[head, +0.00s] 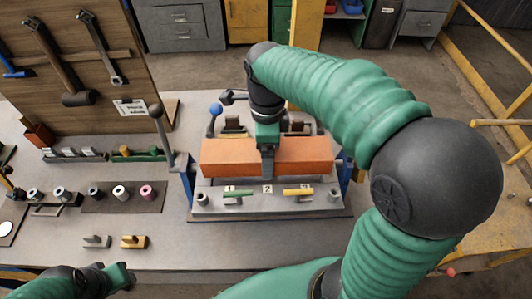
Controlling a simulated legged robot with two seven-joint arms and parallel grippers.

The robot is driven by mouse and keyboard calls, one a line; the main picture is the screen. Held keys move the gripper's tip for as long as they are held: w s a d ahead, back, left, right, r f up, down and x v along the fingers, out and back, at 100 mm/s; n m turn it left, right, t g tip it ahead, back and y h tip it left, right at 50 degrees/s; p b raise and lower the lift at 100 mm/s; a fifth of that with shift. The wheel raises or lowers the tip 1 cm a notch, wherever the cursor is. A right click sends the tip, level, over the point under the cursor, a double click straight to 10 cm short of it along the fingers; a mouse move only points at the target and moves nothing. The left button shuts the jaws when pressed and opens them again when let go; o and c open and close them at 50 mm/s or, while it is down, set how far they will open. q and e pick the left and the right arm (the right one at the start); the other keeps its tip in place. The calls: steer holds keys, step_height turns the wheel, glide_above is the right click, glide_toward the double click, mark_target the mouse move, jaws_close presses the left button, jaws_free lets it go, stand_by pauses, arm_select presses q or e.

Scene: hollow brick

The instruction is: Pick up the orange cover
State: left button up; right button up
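The orange cover (225,157) is a long block-shaped piece lying across a grey fixture (320,203) on the bench. My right gripper (267,155) comes down from above onto the middle of the cover. One finger shows in front of the cover's front face; the other finger is hidden, so I cannot tell whether it is closed on the cover. The cover looks level and appears to be at the fixture. My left gripper (118,278) is low at the bottom left, away from the cover, and its opening cannot be made out.
Blue-sided clamps or posts (187,185) stand at both ends of the cover. A green handle (238,194) and a yellow handle (298,192) lie in front. A tool board (60,45) stands back left; small parts on a dark mat (122,197) sit left.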

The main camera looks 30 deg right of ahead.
steer(key=shift+d, duration=0.25)
steer(key=shift+c, duration=0.3)
steer(key=shift+a+r, duration=0.1)
steer(key=shift+a, duration=0.4)
steer(key=c, duration=1.2)
steer(key=shift+d, duration=0.15)
steer(key=c, duration=0.4)
steer(key=shift+o, duration=0.2)
steer(key=shift+d, duration=0.15)
